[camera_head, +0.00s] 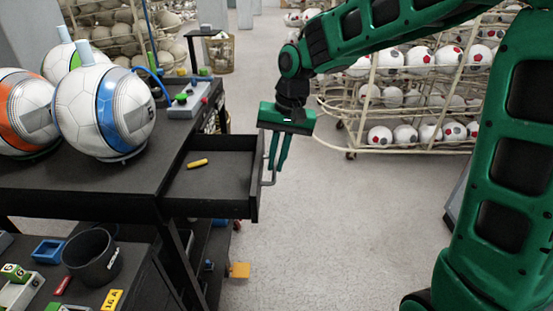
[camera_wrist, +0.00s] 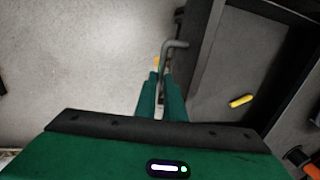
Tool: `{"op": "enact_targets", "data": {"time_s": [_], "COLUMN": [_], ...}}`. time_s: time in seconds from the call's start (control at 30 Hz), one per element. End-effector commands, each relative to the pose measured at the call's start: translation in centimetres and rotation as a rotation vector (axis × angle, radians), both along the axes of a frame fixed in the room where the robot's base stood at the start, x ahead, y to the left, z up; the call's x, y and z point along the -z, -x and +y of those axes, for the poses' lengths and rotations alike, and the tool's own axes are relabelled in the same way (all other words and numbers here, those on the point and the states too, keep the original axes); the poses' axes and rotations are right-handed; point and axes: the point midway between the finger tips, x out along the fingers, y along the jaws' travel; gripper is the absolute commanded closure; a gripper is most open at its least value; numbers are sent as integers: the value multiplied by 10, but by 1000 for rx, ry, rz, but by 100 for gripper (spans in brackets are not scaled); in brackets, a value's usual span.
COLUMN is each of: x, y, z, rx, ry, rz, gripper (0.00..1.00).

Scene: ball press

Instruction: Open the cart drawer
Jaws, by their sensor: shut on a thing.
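The cart drawer (camera_head: 252,205) is black and stands pulled out from the right side of the black cart (camera_head: 85,190). A yellow cylindrical object (camera_head: 197,163) lies inside it. The drawer handle (camera_head: 271,172) is a grey bar on the drawer's right-hand front. My green gripper (camera_head: 278,160) points down at the handle, with its fingers shut on the bar. In the wrist view the handle (camera_wrist: 175,44) runs in between the fingers (camera_wrist: 162,85), and the open drawer (camera_wrist: 205,62) with the yellow object (camera_wrist: 241,101) shows on the right. The grasped part of the bar is hidden by the fingers.
Soccer balls (camera_head: 105,112) and a control box (camera_head: 187,101) stand on the cart top. A black cup (camera_head: 92,258) and small parts sit on a lower surface at front left. A rack of balls (camera_head: 400,95) stands behind. The floor right of the drawer is clear.

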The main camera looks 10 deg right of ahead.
Motion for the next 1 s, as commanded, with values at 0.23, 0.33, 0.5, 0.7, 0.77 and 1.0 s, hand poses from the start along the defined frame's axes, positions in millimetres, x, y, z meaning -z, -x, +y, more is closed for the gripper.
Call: {"op": "enact_targets", "data": {"time_s": [0.23, 0.33, 0.5, 0.7, 0.77, 1.0], "x": [-1, -1, -1, -11, -20, -64], "y": [-1, -1, -1, -1, -1, 0], "z": [0, 1, 2, 0, -2, -10], "rx": [1, 0, -1, -1, 0, 0], "ry": [0, 0, -1, -1, -1, -1], "rz": [-3, -3, -2, -5, -4, -6], "gripper": [77, 72, 72, 72, 72, 72]}}
